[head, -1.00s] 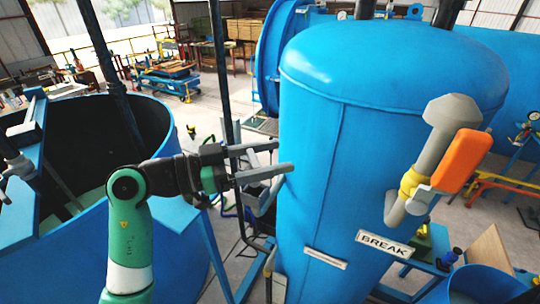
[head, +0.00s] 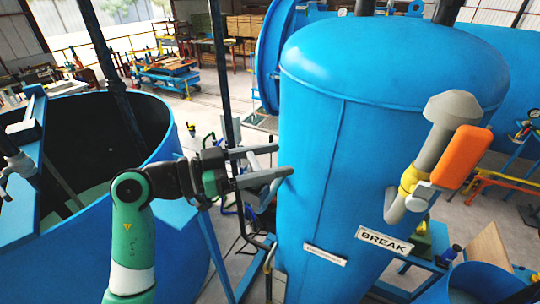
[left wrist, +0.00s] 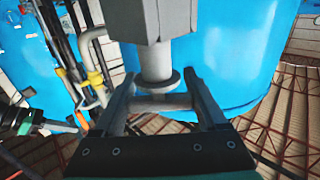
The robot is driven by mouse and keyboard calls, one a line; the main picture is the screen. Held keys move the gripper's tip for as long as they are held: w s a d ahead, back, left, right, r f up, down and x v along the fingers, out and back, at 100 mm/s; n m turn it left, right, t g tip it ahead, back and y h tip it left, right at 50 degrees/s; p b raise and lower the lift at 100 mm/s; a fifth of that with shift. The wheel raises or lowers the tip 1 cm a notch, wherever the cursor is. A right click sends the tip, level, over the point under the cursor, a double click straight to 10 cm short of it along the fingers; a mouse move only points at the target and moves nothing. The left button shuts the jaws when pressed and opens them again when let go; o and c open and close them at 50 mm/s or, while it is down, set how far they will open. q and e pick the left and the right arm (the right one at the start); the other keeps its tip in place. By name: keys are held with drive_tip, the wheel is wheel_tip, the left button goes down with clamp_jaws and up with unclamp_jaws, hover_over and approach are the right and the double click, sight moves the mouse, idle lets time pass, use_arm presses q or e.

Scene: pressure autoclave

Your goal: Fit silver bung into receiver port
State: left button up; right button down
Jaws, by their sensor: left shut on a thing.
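My left gripper (head: 284,160) is level in the head view, at the left side of the tall blue tank (head: 350,150). In the left wrist view its two fingers (left wrist: 162,112) are shut on a grey metal crossbar, which I take to be part of the silver bung (left wrist: 155,103). Above the bar in that view are a round flange, a short shaft and a square grey block (left wrist: 160,18); I cannot tell whether all of them belong to the bung. I cannot clearly make out the receiver port.
A grey pipe (head: 433,150) with an orange handle (head: 462,158) and a yellow collar sticks out at the tank's right. A "BREAK" label (head: 384,242) is on the tank front. An open blue vat (head: 185,250) stands at left. A dark post (head: 222,80) rises behind the gripper.

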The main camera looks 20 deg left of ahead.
use_arm(q)
drive_tip(key=shift+f, duration=1.35)
drive_tip(key=o, duration=1.3)
drive_tip(key=shift+o, duration=0.2)
drive_tip(key=b+v, duration=0.2)
drive_tip(key=v, duration=0.9)
drive_tip(key=shift+s+a, duration=0.2)
drive_tip(key=shift+s, duration=0.05)
